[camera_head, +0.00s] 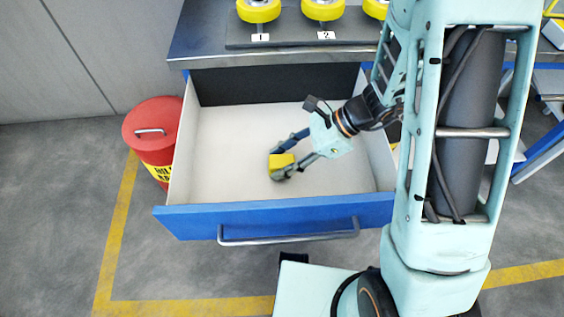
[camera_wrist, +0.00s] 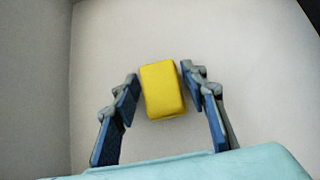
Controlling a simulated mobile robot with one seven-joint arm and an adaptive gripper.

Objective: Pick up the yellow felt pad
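The yellow felt pad (camera_head: 281,161) is a small block inside the open drawer (camera_head: 230,165). In the wrist view the pad (camera_wrist: 162,90) appears upright in the picture, in the middle, between my fingertips. My gripper (camera_head: 279,164) reaches into the drawer from the upper right, fingers spread on either side of the pad. In the wrist view my gripper (camera_wrist: 160,80) shows both blue-padded fingers apart, their tips close to the pad's left and right sides. A narrow gap shows beside the pad; I cannot tell whether either tip touches it.
The drawer's blue front (camera_head: 280,215) with its metal handle (camera_head: 290,236) and its side walls surround the pad. A workbench with numbered yellow wheels (camera_head: 323,9) stands above. A red bin (camera_head: 153,125) is at the left. The drawer floor around the pad is clear.

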